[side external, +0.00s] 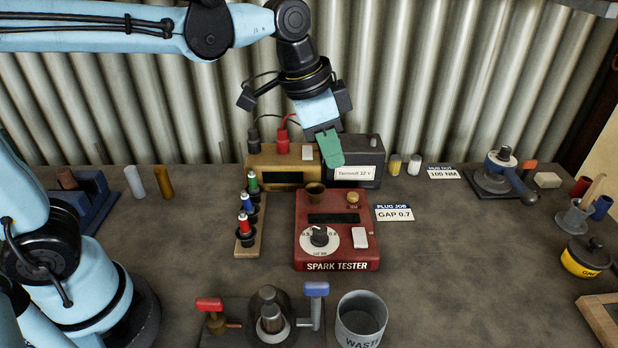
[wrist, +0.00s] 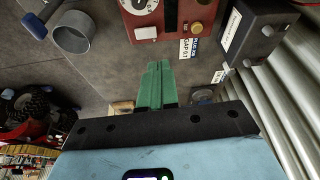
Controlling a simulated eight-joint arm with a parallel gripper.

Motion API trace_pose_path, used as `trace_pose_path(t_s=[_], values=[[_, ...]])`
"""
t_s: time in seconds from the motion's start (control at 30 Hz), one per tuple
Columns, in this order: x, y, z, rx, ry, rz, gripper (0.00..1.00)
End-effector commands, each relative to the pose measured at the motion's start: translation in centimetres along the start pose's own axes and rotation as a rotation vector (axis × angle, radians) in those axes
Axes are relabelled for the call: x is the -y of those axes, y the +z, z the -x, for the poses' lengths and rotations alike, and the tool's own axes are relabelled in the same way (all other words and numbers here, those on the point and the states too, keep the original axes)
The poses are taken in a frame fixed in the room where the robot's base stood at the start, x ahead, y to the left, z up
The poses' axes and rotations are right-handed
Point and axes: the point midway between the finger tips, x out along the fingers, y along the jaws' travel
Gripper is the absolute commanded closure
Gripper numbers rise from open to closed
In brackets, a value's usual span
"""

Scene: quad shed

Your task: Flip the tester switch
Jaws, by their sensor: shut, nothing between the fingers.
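The spark tester (side external: 310,200) is a red box on the bench. Its front has a white dial (side external: 319,237) with a black knob and a white rocker switch (side external: 360,238) to the right of it. I cannot tell which way the switch is set. In the wrist view the tester (wrist: 170,14) is at the top edge, with the switch (wrist: 145,33) at its lower left corner. My gripper (side external: 331,149), with green fingers, is shut and empty. It is raised, up and behind the switch in the side view, and apart from the tester. Its fingers (wrist: 157,66) point toward the tester's side in the wrist view.
A brass-coloured unit (side external: 262,160) and a dark box labelled Tecnovolt 12 V (side external: 368,182) stand behind the tester. A rack of spark plugs (side external: 246,240) is on its left, a gap card (side external: 394,213) on its right. A waste can (side external: 361,322) stands in front.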

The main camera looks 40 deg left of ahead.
Motion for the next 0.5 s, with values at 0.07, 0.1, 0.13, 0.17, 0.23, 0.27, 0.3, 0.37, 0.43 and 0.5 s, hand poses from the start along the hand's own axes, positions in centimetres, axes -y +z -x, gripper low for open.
trace_pose_path(t_s=[0.07,0.1,0.13,0.17,0.23,0.27,0.3,0.37,0.43,0.5], values=[[-0.5,-0.9,-0.3,0.013,0.02,-0.04,1.0],[-0.7,-1.2,-0.4,0.019,0.028,-0.056,1.0],[-0.8,-1.4,-0.4,0.022,0.032,-0.065,1.0],[-0.8,-1.6,-0.5,0.025,0.035,-0.071,1.0],[-1.0,-1.8,-0.6,0.029,0.041,-0.082,1.0],[-1.0,-1.8,-0.6,0.03,0.042,-0.085,1.0],[-1.0,-1.8,-0.6,0.03,0.043,-0.088,1.0],[-1.0,-1.8,-0.6,0.031,0.043,-0.088,1.0],[-1.0,-1.8,-0.6,0.031,0.043,-0.088,1.0],[-1.0,-1.8,-0.6,0.03,0.043,-0.087,1.0]])
